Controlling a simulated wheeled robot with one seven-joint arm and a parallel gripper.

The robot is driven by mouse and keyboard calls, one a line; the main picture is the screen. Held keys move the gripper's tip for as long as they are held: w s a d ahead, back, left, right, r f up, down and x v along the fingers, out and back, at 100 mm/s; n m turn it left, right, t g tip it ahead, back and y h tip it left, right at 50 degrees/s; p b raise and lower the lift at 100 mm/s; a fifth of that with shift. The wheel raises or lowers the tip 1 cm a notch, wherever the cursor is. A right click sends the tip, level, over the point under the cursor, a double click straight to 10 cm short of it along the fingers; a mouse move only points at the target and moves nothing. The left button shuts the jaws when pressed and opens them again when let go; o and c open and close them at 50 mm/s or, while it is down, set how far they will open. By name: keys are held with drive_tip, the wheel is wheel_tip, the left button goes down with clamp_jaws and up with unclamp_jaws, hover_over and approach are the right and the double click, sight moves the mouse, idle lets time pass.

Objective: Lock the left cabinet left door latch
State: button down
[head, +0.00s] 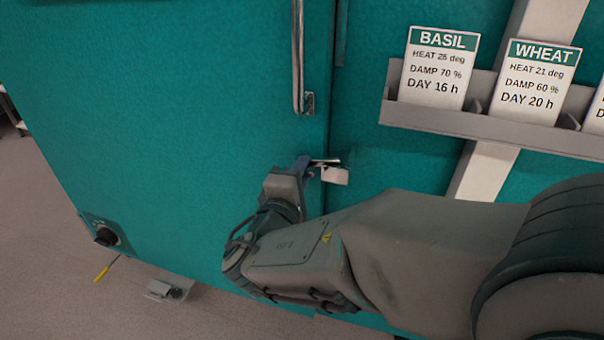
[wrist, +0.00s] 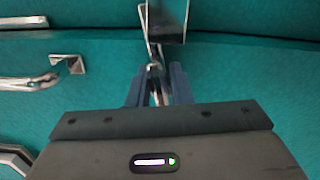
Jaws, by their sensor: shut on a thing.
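The left cabinet's teal left door (head: 190,120) fills the left of the head view and looks closed against the panel to its right. The latch (head: 328,163) is a small metal bar at the door's right edge, with a pale bracket (head: 335,176) beside it. My gripper (head: 303,163) is at the latch, partly hidden by my wrist. In the wrist view, the blue fingers of my gripper (wrist: 158,88) are shut on the metal latch bar (wrist: 155,68), which runs up toward a dark bracket (wrist: 168,22). I cannot tell whether the bar sits in the bracket.
A vertical metal handle (head: 298,60) is on the door above my gripper. A grey rack (head: 430,118) with BASIL (head: 437,68) and WHEAT (head: 535,82) cards juts out at the right. A black knob (head: 106,236) is low on the left. Open floor (head: 60,190) lies at left.

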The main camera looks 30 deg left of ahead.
drive_tip(key=shift+s+a+m+b, duration=0.2)
drive_tip(key=shift+m+b, duration=0.2)
drive_tip(key=shift+b, duration=0.45)
idle(1.1)
drive_tip(key=c, duration=1.3)
unclamp_jaws()
drive_tip(key=shift+w+d, duration=0.1)
drive_tip(key=p+v, duration=0.1)
drive_tip(key=v, duration=1.3)
